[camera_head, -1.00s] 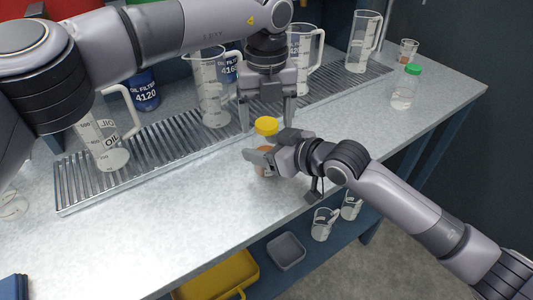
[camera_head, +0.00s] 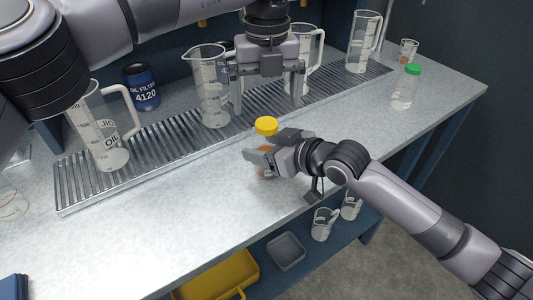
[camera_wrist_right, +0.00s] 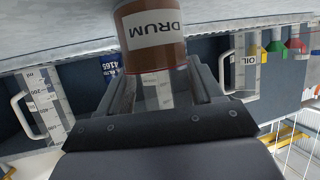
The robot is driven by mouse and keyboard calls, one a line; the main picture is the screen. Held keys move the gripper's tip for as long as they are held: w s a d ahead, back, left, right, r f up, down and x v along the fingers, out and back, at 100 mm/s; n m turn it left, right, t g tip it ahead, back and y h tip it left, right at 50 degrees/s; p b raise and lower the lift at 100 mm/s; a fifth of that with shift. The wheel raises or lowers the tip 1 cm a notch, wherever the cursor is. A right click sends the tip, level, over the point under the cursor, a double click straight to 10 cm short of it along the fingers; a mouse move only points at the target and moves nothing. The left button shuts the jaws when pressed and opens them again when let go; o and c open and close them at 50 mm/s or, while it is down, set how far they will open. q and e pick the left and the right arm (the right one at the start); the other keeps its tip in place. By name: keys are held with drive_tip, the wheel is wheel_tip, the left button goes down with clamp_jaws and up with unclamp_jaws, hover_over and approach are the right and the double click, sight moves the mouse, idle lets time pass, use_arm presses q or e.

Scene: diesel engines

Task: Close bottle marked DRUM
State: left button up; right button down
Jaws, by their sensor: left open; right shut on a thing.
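The bottle marked DRUM (camera_wrist_right: 155,42) fills the top middle of the right wrist view, with brown contents and a white label. In the head view the bottle (camera_head: 262,168) stands upright on the bench, with a yellow cap (camera_head: 266,126) on its top; I cannot tell how tight the cap is. My right gripper (camera_head: 262,160) is shut on the bottle's body below the cap, and its fingers hide part of it. My left gripper (camera_head: 268,98) is open and empty, pointing down, above and behind the yellow cap and apart from it.
Clear measuring jugs (camera_head: 211,90) stand on the metal grating (camera_head: 180,140) behind the bottle. A blue oil filter can (camera_head: 143,88) is behind. The bench's front (camera_head: 150,230) is clear.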

use_arm(q)
wheel_tip(320, 180, up, 8)
drive_tip(key=shift+f, duration=0.25)
idle(0.5)
use_arm(e)
drive_tip(key=shift+c, duration=0.5)
unclamp_jaws()
drive_tip(key=shift+v, duration=3.55)
